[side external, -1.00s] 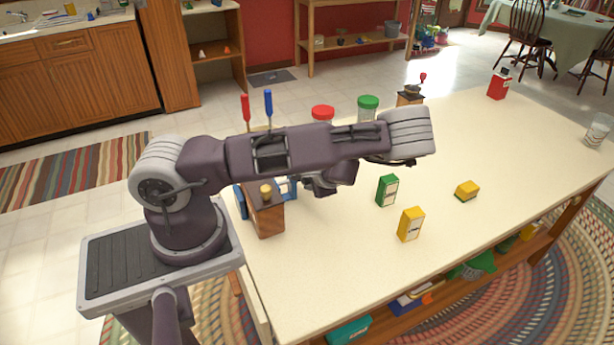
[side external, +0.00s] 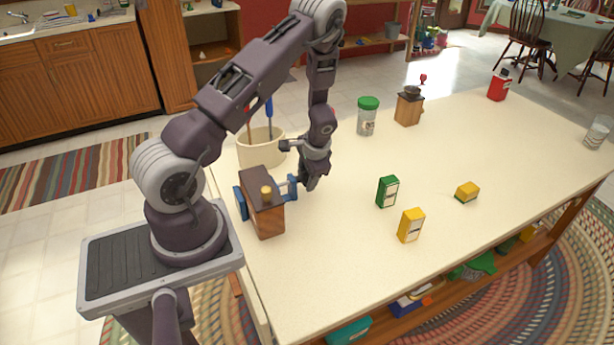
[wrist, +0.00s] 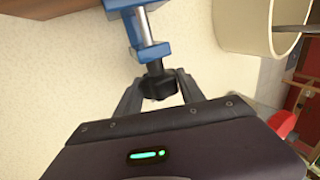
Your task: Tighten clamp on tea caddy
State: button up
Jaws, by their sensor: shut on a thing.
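The tea caddy (side external: 262,216) is a brown wooden box with a yellow knob on top, near the table's left end. A blue clamp (side external: 289,186) spans it, with one blue end on each side. In the wrist view, the clamp (wrist: 150,50) has a silver screw and a black knob (wrist: 158,87). The caddy's wood (wrist: 50,6) shows at the top left. My gripper (side external: 309,184) is right of the caddy, at the clamp's screw end. In the wrist view, my gripper's fingers (wrist: 156,82) are on either side of the black knob, shut on it.
A cream crock (side external: 258,150) with long-handled tools stands close behind the clamp. A green-lidded jar (side external: 367,118) and a wooden grinder (side external: 408,107) are farther back. A green box (side external: 387,191) and yellow boxes (side external: 411,225) stand to the right, with free tabletop between.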

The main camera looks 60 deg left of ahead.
jog(key=shift+s, duration=0.1)
jog(key=o, duration=1.4)
jog(key=v, duration=0.7)
